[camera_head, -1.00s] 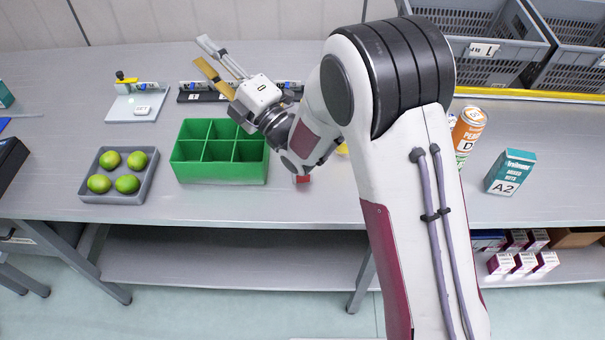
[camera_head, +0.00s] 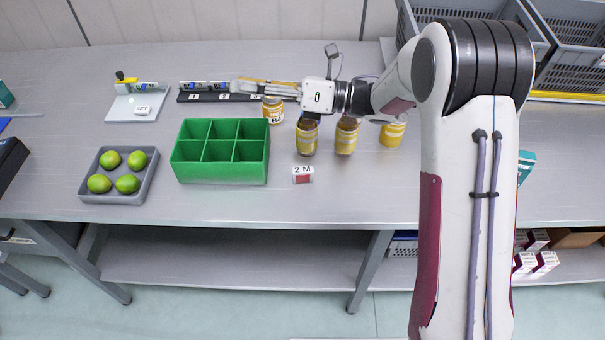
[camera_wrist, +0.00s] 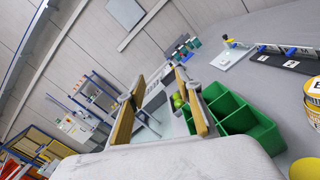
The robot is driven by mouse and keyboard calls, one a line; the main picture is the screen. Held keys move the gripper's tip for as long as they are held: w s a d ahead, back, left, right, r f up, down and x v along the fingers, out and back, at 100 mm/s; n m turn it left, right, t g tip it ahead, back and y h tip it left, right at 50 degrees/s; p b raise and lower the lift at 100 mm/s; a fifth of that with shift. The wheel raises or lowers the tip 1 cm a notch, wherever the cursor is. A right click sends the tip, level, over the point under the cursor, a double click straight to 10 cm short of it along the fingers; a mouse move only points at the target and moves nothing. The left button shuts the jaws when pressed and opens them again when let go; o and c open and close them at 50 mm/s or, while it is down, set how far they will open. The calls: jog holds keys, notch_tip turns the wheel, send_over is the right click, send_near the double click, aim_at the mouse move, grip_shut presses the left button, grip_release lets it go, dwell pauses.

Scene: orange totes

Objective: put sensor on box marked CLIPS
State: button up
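My gripper (camera_head: 238,92) is level above the back of the bench, fingers pointing left. In the wrist view, my gripper (camera_wrist: 160,75) has its two yellow-padded fingers apart with nothing between them. I cannot make out a box marked CLIPS in any view. No thing can be surely told as the sensor. A small red item (camera_head: 302,179) labelled "2 M" lies near the front edge.
A green six-compartment bin (camera_head: 218,176) looks empty. A grey tray (camera_head: 105,197) holds several limes. Grey crates (camera_head: 560,60) stand at the back right.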

aim_at(302, 172)
jog(key=s+d+f+n+g+h, duration=0.1)
jog(key=d+f+n+h, duration=0.1)
jog(key=d+f+n, duration=0.2)
jog(key=s+d+f+n+g+h, duration=0.2)
jog(key=d+f+n+h, duration=0.1)
jog(key=d+f, duration=0.6)
jog(key=shift+s+d+f+n+g, duration=0.15)
jog(key=shift+d+f+n+g, duration=0.2)
jog(key=shift+d+n, duration=0.7)
jog(key=shift+d+f, duration=0.1)
jog(key=shift+f, duration=3.45)
jog(key=shift+x, duration=2.5)
grip_shut()
